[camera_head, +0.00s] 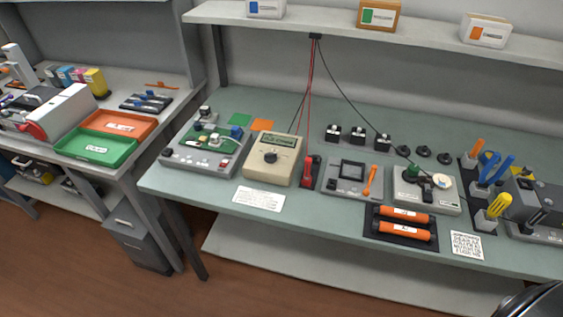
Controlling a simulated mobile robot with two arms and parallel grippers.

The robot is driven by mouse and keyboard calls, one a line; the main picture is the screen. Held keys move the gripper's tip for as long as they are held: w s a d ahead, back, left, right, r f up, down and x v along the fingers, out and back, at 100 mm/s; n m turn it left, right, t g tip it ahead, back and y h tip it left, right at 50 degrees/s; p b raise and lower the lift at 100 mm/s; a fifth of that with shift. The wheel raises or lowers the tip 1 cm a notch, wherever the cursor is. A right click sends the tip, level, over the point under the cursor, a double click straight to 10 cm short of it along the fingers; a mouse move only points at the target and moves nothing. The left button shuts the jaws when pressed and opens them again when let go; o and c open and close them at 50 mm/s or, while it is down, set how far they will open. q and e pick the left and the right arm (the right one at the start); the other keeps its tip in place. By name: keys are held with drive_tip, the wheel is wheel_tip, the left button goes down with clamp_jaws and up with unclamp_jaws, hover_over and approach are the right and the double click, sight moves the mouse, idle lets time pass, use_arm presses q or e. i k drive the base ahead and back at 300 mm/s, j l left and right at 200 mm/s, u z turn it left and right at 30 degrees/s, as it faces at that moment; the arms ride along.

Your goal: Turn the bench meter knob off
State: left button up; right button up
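The bench meter (259,174) is a beige box standing on the green-grey bench top, left of the middle of the head view. It has a greenish display (279,142) on its upper face. Its round black knob (270,157) sits below the display; the pointer setting is too small to read. Neither my left nor my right gripper shows in this view, and nothing covers the knob.
Red and black leads (310,85) hang from the shelf towards the meter. A grey board with a green panel (207,150) stands left of it, a red-and-black tool (308,170) right. A white card (259,198) lies in front. Orange cylinders (404,214) lie further right.

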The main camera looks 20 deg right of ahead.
sight(270, 157)
drive_tip(key=l+z, duration=0.35)
drive_tip(key=z, duration=0.15)
drive_tip(key=i+l+z, duration=0.1)
drive_tip(key=l+z, duration=0.25)
drive_tip(key=z, duration=0.15)
